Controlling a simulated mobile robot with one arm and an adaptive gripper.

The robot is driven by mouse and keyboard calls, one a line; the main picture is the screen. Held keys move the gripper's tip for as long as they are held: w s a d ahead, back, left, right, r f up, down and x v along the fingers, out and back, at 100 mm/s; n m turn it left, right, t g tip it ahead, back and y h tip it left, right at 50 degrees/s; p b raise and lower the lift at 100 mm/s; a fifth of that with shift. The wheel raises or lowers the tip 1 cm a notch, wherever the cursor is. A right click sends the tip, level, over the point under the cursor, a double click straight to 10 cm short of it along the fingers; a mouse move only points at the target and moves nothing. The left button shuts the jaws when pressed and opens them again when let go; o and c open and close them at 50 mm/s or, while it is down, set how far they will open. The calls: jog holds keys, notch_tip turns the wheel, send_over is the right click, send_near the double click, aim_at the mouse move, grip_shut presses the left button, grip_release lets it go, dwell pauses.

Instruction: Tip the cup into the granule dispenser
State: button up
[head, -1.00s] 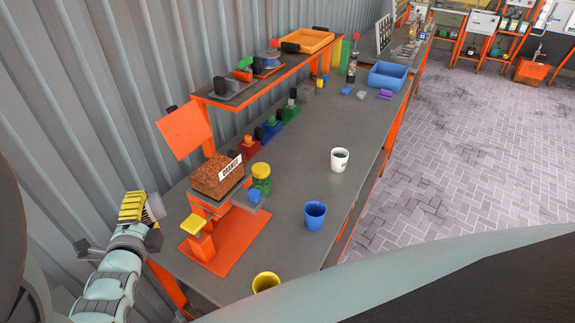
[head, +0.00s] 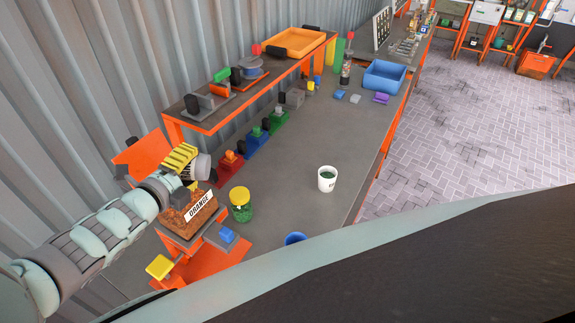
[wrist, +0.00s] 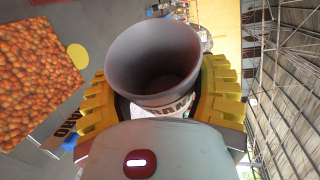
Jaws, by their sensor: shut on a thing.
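The granule dispenser (head: 196,212) stands at the near end of the bench, an open box of orange-brown granules labelled ORANGE. My gripper (head: 183,160) is beside and above its back left side. In the wrist view its yellow fingers are shut around a grey-white cup (wrist: 150,50) with a printed label. The cup lies tilted, and its dark inside shows no clear contents. The granules (wrist: 38,72) show at the left of the wrist view, apart from the cup.
A white cup (head: 327,179) and a blue cup (head: 295,239) stand on the bench (head: 300,150). An orange panel (head: 140,157) rises behind the dispenser. A raised shelf (head: 215,117) stands beyond.

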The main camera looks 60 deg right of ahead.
aim_at(206, 158)
jog(key=shift+s+m+y, duration=0.25)
jog(key=shift+m+y, duration=0.25)
jog(key=shift+m, duration=0.2)
jog(key=m+t+y+p, duration=0.1)
jog(key=p, duration=0.1)
jog(key=s+d+m+t+p, duration=0.1)
jog(key=m+p, duration=0.1)
jog(key=p, duration=0.1)
jog(key=shift+r+y, duration=0.15)
jog(key=shift+y, duration=0.25)
jog(key=shift+s+d+m+t+y+p, duration=0.1)
jog(key=shift+s+m+t+y+p, duration=0.25)
jog(key=shift+m, duration=0.65)
jog(key=shift+s+d+f+m+y+b, duration=0.1)
jog(key=shift+f+m+y+b, duration=0.2)
jog(key=shift+b, duration=0.45)
jog(key=m+t+b, duration=0.1)
jog(key=b, duration=0.1)
jog(key=r+m+t+y+b, duration=0.1)
jog(key=b, duration=0.2)
jog(key=shift+s+d+r, duration=0.15)
jog(key=shift+s+d, duration=0.05)
jog(key=shift+s, duration=0.15)
jog(key=shift+s+d+r+m+t+b, duration=0.15)
jog(key=shift+r+m+t+b, duration=0.15)
jog(key=shift+m+b, duration=0.25)
jog(key=shift+s+d+r+m+t+b, duration=0.1)
jog(key=shift+s+r+m+t+b, duration=0.05)
jog(key=shift+r+m+b, duration=0.35)
